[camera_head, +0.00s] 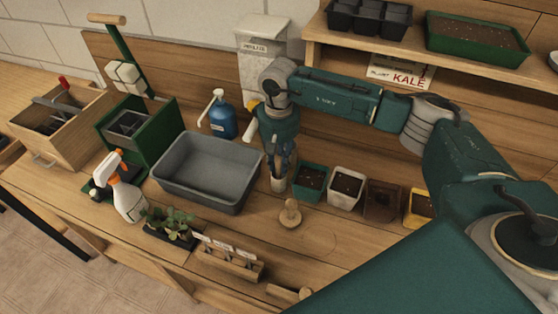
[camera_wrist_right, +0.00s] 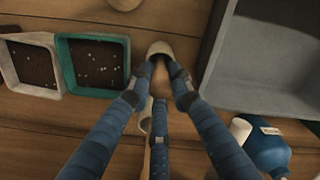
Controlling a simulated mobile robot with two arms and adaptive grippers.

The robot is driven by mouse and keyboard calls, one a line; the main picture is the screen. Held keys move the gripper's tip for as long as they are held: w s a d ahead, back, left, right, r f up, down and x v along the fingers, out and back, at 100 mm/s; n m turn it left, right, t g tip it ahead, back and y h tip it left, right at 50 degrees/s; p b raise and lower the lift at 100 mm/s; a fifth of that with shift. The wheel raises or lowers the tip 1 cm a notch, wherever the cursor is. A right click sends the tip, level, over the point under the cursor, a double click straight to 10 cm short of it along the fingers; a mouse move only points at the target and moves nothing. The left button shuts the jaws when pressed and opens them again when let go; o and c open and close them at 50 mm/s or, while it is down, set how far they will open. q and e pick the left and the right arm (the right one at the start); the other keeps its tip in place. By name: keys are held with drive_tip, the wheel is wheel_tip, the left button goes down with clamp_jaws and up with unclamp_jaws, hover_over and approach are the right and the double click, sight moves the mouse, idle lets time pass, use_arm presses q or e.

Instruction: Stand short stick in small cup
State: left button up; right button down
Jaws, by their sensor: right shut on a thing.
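My right gripper (camera_head: 279,170) points down at the bench between the grey tub and the small pots. Its blue fingers (camera_wrist_right: 164,75) are shut on a narrow pale thing at their tips. That pale thing (camera_head: 278,184) shows below the fingers in the head view, and its rounded end (camera_wrist_right: 160,49) shows in the wrist view. I cannot tell whether it is the short stick, the small cup, or one in the other. Another pale rounded thing (camera_wrist_right: 145,116) is partly hidden behind the fingers. My left gripper is not in view.
The grey tub (camera_head: 183,187) stands close left of the gripper, the green pot (camera_head: 299,191) and white pot (camera_head: 333,201) close right. A blue bottle (camera_head: 222,118) is behind. A wooden knobbed piece (camera_head: 290,214) stands in front. Bare bench lies to its right.

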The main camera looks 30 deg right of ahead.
drive_tip(key=c, duration=1.6)
unclamp_jaws()
drive_tip(key=shift+f, duration=0.1)
drive_tip(key=shift+o, duration=0.2)
drive_tip(key=shift+r, duration=0.45)
wheel_tip(320, 180, up, 11)
drive_tip(key=b, duration=0.4)
drive_tip(key=shift+f, duration=0.2)
drive_tip(key=shift+r, duration=0.45)
drive_tip(key=shift+f, duration=0.1)
